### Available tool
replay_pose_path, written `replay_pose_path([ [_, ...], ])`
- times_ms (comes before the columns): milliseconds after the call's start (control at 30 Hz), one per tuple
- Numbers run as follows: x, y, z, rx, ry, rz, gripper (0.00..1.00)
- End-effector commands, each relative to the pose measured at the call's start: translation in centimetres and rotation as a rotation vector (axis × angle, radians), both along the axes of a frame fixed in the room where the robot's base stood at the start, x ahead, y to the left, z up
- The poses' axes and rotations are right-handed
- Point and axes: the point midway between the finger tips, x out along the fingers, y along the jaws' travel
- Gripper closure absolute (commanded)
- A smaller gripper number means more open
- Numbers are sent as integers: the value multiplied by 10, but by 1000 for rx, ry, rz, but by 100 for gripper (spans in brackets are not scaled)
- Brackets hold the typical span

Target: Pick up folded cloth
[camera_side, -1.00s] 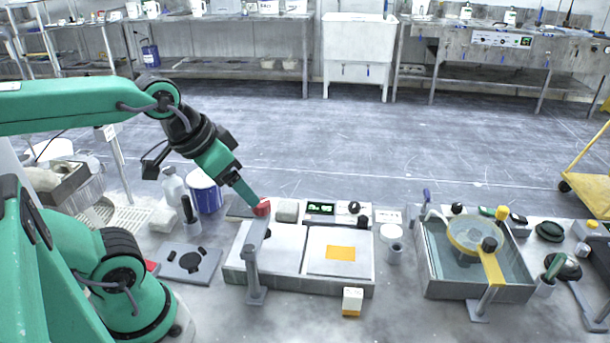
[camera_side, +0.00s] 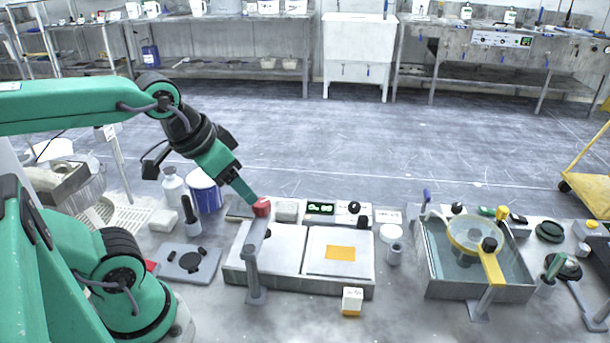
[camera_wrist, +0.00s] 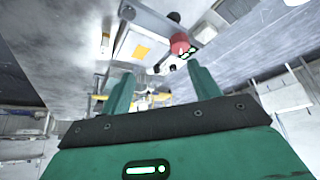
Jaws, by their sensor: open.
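I cannot pick out the folded cloth with certainty. A pale, soft-edged block (camera_side: 163,220) lies on the bench below the white bottle, left of the blue-and-white tub. A similar greyish block (camera_side: 287,210) sits at the back of the twin-platen machine, beside its display. Either could be the cloth. My gripper (camera_wrist: 161,84) is open in the wrist view, with its two green fingers apart and nothing visibly held. In the side view my gripper (camera_side: 245,192) points down toward the red knob-like part (camera_side: 262,207), which shows beyond the fingers in the wrist view (camera_wrist: 180,44). Contact is unclear.
The twin-platen machine (camera_side: 272,246) has an orange patch (camera_side: 340,253) on its right platen. A grey post (camera_side: 252,272) rises in front. A basin (camera_side: 470,278) with a yellow-rimmed lens is at right. A dark plate (camera_side: 187,265) lies left. The bench front is partly clear.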

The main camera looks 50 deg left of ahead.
Motion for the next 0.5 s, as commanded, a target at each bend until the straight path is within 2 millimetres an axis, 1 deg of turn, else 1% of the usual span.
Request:
replay_pose_path([
  [167, 2, 1, 0, -2, 4, 7, 38],
  [267, 7, 2, 1, -6, 15, 23, 38],
  [367, 15, 5, 1, -12, 33, 47, 38],
  [500, 31, 12, 0, -28, 68, 99, 38],
])
